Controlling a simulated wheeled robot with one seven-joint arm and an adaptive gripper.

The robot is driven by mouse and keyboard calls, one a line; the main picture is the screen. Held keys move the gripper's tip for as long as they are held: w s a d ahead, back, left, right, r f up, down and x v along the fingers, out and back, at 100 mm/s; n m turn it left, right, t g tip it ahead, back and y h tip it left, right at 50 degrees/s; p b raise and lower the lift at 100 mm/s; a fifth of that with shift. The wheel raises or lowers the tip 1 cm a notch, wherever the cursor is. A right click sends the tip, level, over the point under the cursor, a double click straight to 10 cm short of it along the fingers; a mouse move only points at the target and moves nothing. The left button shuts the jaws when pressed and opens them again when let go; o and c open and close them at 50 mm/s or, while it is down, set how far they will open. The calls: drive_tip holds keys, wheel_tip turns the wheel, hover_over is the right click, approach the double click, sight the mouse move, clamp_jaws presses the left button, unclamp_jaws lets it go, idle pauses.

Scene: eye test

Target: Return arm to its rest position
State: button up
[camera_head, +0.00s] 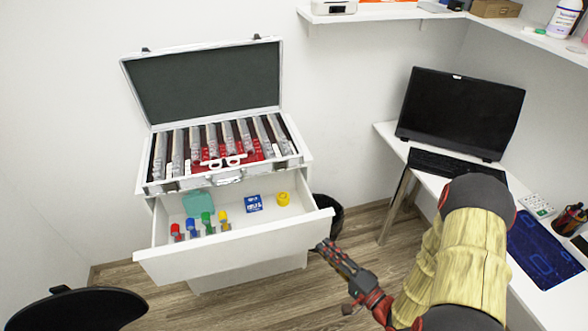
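My arm (460,255) comes in from the lower right, covered in a tan ribbed sleeve with dark joints. My gripper (322,247) reaches left and sits just right of the open drawer's front corner, over the floor. It is dark with red parts. I see nothing clearly held, but its fingers are too small and side-on to tell whether they are open or shut. From this view I cannot tell whether it touches the drawer.
The white drawer (245,240) is pulled out, with several small coloured items inside. An open lens case (215,185) stands above it. A desk (385,130) with a monitor (460,112) is at right. A black chair (75,310) is at lower left; a dark bin (328,208) stands behind my gripper.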

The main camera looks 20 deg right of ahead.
drive_tip(key=s+d+f+n+g+h, duration=0.2)
drive_tip(key=f+g, duration=0.1)
drive_tip(key=f, duration=0.5)
drive_tip(key=s+d+f+n+g+h, duration=0.2)
drive_tip(key=s+f+n+g, duration=0.15)
drive_tip(key=f, duration=0.35)
drive_tip(key=s+d+r+n+g+h, duration=0.1)
drive_tip(key=s+d+g+h, duration=0.1)
drive_tip(key=s+d+g, duration=0.3)
drive_tip(key=s+d+r+n+g+h, duration=0.1)
drive_tip(key=d+r+n+g+h, duration=0.1)
drive_tip(key=d, duration=0.4)
drive_tip(key=s+a+r+n+g, duration=0.1)
drive_tip(key=a+r, duration=0.1)
drive_tip(key=r, duration=0.6)
drive_tip(key=s+a+r+g, duration=0.2)
drive_tip(key=r, duration=0.6)
drive_tip(key=a+r+n+t, duration=0.2)
drive_tip(key=a+r, duration=0.6)
drive_tip(key=r, duration=0.3)
drive_tip(key=a+r+n+t+y, duration=0.1)
drive_tip(key=a+r+n+t, duration=0.1)
drive_tip(key=a+r, duration=0.6)
wheel_tip(320, 180, up, 3)
drive_tip(key=shift+a+r+t, duration=0.15)
drive_tip(key=shift+a+t, duration=0.05)
drive_tip(key=shift+t, duration=0.55)
